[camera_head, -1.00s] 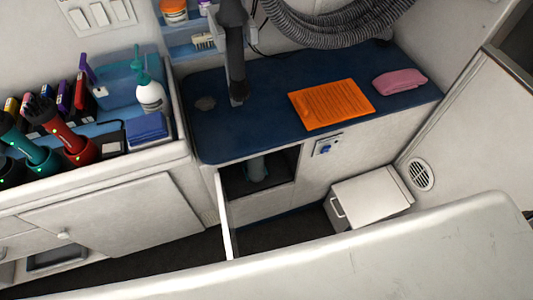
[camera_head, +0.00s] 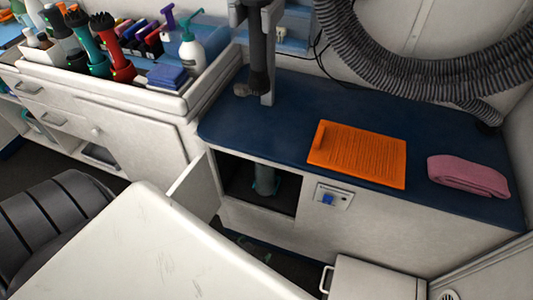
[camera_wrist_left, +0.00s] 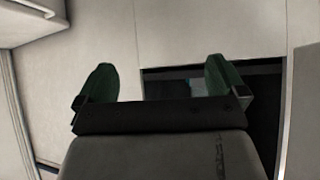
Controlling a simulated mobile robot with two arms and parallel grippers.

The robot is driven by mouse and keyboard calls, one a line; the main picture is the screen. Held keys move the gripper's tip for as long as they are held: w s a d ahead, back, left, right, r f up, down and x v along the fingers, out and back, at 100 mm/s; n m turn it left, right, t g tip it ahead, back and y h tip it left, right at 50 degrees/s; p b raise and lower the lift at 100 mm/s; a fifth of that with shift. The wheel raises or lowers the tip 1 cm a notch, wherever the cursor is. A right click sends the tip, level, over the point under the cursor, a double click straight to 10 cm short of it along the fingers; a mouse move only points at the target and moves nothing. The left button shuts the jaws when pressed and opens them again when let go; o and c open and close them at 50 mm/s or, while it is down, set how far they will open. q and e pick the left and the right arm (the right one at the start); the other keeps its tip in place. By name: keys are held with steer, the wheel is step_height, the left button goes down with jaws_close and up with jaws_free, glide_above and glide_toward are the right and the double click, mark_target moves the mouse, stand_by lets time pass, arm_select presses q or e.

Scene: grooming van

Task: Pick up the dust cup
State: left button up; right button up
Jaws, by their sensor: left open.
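The dust cup appears to be the grey, see-through cylinder with a teal base (camera_head: 265,184) inside the open cabinet compartment under the blue counter, in the head view. It stands upright in shadow. My left gripper (camera_wrist_left: 160,88) shows in the left wrist view, with green-padded fingers spread wide and nothing between them. It faces the pale cabinet front, with the dark compartment opening beyond its right finger. A small pale blue patch (camera_wrist_left: 197,87) shows in that opening, partly hidden by the finger; I cannot tell if it is the cup. No gripper shows in the head view.
The cabinet door (camera_head: 194,190) stands open left of the compartment. A white tabletop (camera_head: 150,250) fills the foreground. A white box with a handle (camera_head: 375,280) stands at lower right. On the counter (camera_head: 235,125) lie an orange mat (camera_head: 357,155) and a pink towel (camera_head: 468,177).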

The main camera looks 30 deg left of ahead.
arm_select(q)
steer(key=w+a+r+n+t+y+b, duration=0.1)
steer(key=w+a+r+t+b, duration=0.25)
steer(key=w, duration=0.35)
steer(key=n+t+y+b, duration=0.2)
steer(key=t+y+b, duration=0.1)
steer(key=t+b, duration=0.15)
glide_toward(261, 177)
steer(key=x, duration=0.5)
steer(key=b+x, duration=0.1)
steer(key=x, duration=0.1)
steer(key=shift+w+a, duration=0.4)
steer(key=shift+w, duration=0.4)
steer(key=x, duration=0.2)
steer(key=b+x, duration=0.1)
steer(key=x, duration=0.1)
steer(key=shift+w+d, duration=0.15)
steer(key=shift+d, duration=0.05)
steer(key=shift+w+a, duration=0.1)
steer(key=shift+w, duration=0.2)
arm_select(e)
step_height(261, 177, up, 17)
steer(key=w+t, duration=0.1)
steer(key=w, duration=0.1)
steer(key=shift+w+a+r+t, duration=0.15)
steer(key=shift+w+a+t, duration=0.05)
steer(key=shift+w+t, duration=0.1)
arm_select(q)
steer(key=shift+c, duration=0.3)
steer(key=c, duration=0.9)
